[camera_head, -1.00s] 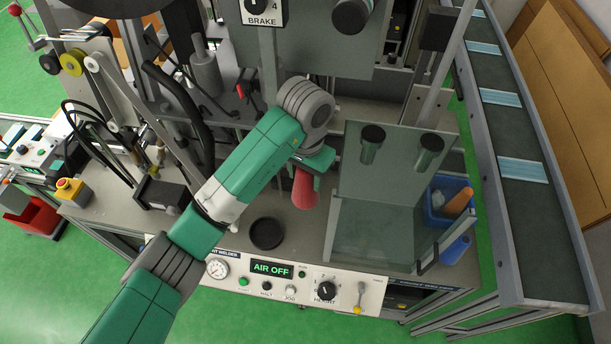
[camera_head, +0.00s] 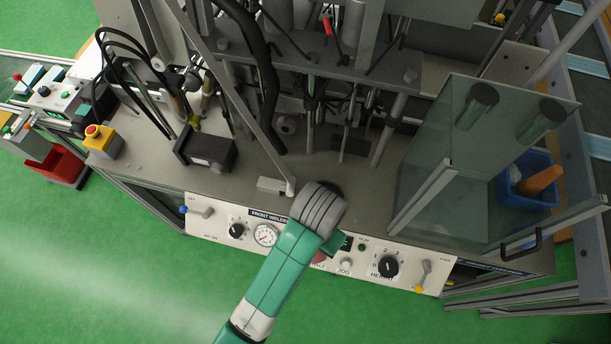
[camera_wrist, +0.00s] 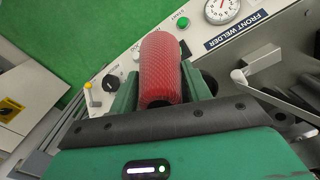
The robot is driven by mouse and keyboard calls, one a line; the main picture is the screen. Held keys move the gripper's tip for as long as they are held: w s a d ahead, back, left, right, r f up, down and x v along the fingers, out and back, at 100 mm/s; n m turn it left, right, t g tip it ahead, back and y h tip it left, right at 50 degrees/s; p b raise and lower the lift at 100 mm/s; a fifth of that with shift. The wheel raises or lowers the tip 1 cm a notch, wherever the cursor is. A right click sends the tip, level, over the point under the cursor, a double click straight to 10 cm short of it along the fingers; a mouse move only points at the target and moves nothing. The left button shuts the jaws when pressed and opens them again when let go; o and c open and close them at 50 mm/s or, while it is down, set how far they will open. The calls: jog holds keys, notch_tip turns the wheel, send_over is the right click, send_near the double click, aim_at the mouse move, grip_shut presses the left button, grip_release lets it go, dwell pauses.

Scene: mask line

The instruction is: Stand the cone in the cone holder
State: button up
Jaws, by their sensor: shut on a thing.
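The red cone (camera_wrist: 161,68) has a mesh-like surface and is clamped between the two green fingers of my gripper (camera_wrist: 160,88) in the wrist view. In the head view only a small reddish piece of the cone (camera_head: 319,257) shows beside my gripper (camera_head: 334,244), over the front control panel. The cone holder, a black round dish, is mostly hidden behind my wrist in the head view; a dark edge (camera_head: 333,186) shows just above it. A dark rounded patch right of my finger in the wrist view (camera_wrist: 209,81) may be the same holder. The cone is apart from it.
The front welder panel (camera_head: 214,229) has knobs, a gauge and switches. A clear guard box (camera_head: 440,190) stands to the right, with a blue bin (camera_head: 526,196) beside it. A black motor block (camera_head: 205,150) and a grey bar (camera_head: 270,184) lie to the left. Machine rods stand behind.

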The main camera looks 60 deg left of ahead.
jog(key=w+a+f+b, duration=0.3)
jog(key=w+a+f, duration=0.1)
jog(key=w+a, duration=0.7)
jog(key=shift+w+f, duration=0.4)
jog(key=shift+f, duration=0.15)
jog(key=o, duration=1.1)
jog(key=shift+o, duration=0.2)
notch_tip(320, 180, up, 12)
jog(key=p, duration=0.1)
